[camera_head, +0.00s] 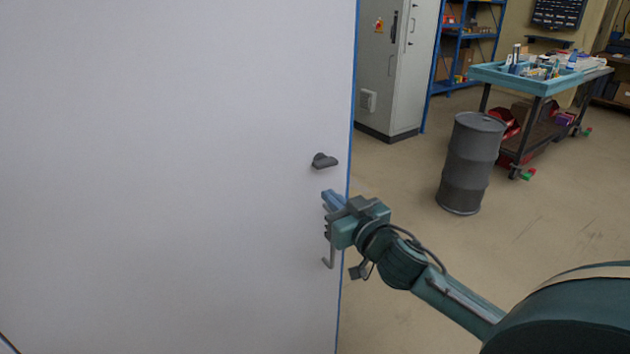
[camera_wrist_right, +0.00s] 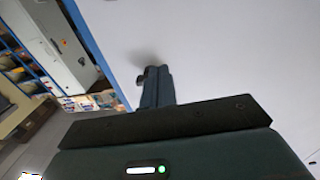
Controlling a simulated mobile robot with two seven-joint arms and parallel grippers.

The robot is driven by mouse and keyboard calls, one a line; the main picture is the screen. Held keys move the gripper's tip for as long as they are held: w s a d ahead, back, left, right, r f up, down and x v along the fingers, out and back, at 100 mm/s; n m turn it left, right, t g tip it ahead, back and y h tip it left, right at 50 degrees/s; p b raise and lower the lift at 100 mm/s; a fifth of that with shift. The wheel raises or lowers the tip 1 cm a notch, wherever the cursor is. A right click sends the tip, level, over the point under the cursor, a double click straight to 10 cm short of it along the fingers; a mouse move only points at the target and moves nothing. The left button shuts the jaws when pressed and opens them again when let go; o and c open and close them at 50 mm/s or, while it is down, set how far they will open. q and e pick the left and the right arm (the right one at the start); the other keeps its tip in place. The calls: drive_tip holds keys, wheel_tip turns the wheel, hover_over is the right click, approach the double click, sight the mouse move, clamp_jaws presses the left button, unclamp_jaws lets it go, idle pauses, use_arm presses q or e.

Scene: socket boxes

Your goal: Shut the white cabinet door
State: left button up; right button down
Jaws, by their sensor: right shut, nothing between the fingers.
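The white cabinet door (camera_head: 170,170) fills the left half of the head view, with a blue edge along its right side. A small dark knob (camera_head: 324,160) sits near that edge. My right gripper (camera_head: 328,197) is shut and empty, just below the knob and in front of the door near its edge. I cannot tell if the fingertips touch the door. In the right wrist view the shut fingers (camera_wrist_right: 157,85) point at the white door surface (camera_wrist_right: 230,50). The rest of the cabinet is hidden. My left gripper is not in view.
A dark grey drum (camera_head: 470,165) stands on the floor to the right. Behind it are a workbench cart (camera_head: 540,80) with a teal top, a grey locker (camera_head: 390,70) and a blue shelf (camera_head: 465,40). The floor between door and drum is clear.

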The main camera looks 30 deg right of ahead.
sight(308, 177)
drive_tip(key=w, duration=0.5)
drive_tip(key=shift+w+r+p, duration=0.1)
drive_tip(key=shift+w+p, duration=0.2)
drive_tip(key=shift+p, duration=0.1)
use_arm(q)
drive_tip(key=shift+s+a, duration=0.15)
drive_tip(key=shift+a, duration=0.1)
use_arm(e)
drive_tip(key=shift+w, duration=0.7)
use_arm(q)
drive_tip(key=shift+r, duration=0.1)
